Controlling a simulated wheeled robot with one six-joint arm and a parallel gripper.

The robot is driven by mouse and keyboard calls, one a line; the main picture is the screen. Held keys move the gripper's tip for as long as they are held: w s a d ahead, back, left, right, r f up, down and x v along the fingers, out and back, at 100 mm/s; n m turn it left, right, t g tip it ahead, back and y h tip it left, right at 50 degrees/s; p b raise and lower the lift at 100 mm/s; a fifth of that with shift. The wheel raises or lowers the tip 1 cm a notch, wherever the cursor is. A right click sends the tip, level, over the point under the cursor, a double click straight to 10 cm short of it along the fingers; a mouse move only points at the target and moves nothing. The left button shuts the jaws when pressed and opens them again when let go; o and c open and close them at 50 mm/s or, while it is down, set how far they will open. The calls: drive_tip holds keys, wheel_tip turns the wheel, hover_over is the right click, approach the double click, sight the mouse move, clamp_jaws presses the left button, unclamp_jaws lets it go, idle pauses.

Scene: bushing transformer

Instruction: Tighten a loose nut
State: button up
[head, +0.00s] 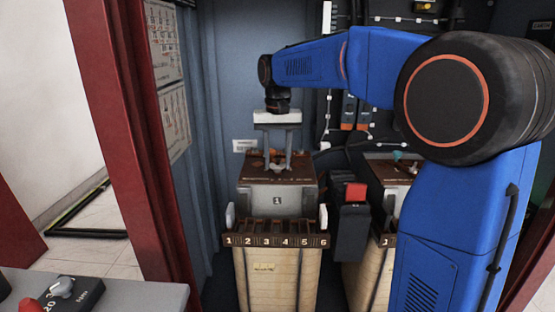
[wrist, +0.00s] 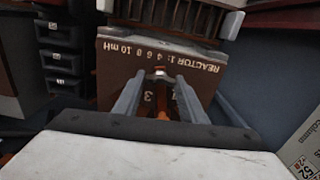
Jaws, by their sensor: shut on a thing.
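My gripper (head: 278,158) points straight down over the brown top plate (head: 250,172) of the transformer unit marked 1. In the wrist view its two grey fingers (wrist: 160,80) close in around a small shiny metal nut (wrist: 160,72) on that plate. The gripper is shut on the nut. The nut is partly hidden between the fingertips, so how tightly it sits cannot be seen. The plate carries the printed words "REACTOR 1: 4 6 8 10 mH" and a numeral 3.
Below the unit is a cream coil block (head: 275,270) with terminals numbered 1 to 6. A red cabinet post (head: 125,130) is at left.

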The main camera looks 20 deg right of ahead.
drive_tip(key=o, duration=1.1)
drive_tip(key=shift+c, duration=0.2)
drive_tip(key=shift+r, duration=0.1)
wheel_tip(320, 180, up, 17)
drive_tip(key=shift+r, duration=0.1)
